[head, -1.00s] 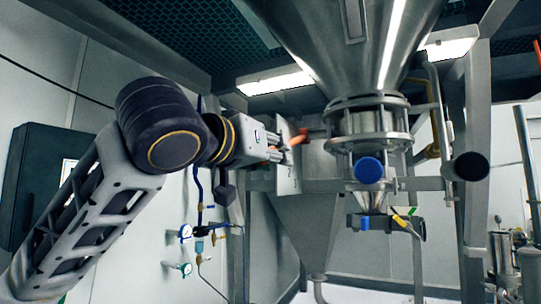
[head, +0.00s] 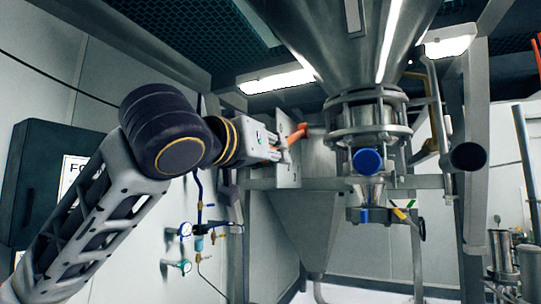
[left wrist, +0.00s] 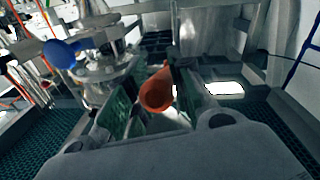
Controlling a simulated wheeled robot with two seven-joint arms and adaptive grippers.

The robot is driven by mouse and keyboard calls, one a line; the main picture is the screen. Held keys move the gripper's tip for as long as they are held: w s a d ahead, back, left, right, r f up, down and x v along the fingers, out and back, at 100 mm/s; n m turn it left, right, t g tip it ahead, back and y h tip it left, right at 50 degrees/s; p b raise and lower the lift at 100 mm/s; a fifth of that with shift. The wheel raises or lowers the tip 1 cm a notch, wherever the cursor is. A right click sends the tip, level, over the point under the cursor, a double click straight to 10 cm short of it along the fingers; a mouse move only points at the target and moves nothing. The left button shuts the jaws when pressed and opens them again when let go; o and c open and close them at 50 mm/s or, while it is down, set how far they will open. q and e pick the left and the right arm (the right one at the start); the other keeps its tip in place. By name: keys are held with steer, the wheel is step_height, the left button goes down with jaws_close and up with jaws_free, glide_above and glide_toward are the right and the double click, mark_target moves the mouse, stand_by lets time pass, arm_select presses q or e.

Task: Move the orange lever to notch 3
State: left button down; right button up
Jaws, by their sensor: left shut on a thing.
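The orange lever (head: 299,133) stands out by a grey upright plate (head: 289,176), left of the hopper's flanged outlet. My left gripper (head: 283,144) comes in from the left and is shut on the lever. In the left wrist view the round orange lever end (left wrist: 157,92) shows between the two fingers of my left gripper (left wrist: 156,106). The notches and any numbers on the plate are too small or hidden to read, so I cannot tell which notch the lever is in. My right gripper is not in view.
The steel hopper (head: 345,40) hangs above, close right of the lever. A blue round cap (head: 367,161) and a dark-ended pipe (head: 467,157) stick out at the right.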

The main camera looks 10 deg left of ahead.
arm_select(q)
steer(key=shift+w+f+t+b, duration=0.2)
steer(key=shift+f+b, duration=0.2)
steer(key=shift+b, duration=0.2)
steer(key=shift+w+f+t+b, duration=0.2)
steer(key=shift+f+b, duration=0.2)
steer(key=shift+b, duration=0.2)
steer(key=shift+w+d+f+t+h+b, duration=0.2)
steer(key=shift+w+f+t+b, duration=0.15)
steer(key=shift+f+b, duration=0.6)
steer(key=shift+w+d+f+t+h+b, duration=0.15)
steer(key=shift+w+f+t+h+b, duration=0.2)
steer(key=shift+b, duration=1)
steer(key=c, duration=1.3)
jaws_free()
steer(key=shift+f, duration=0.1)
steer(key=shift+o, duration=0.2)
steer(key=v, duration=1.2)
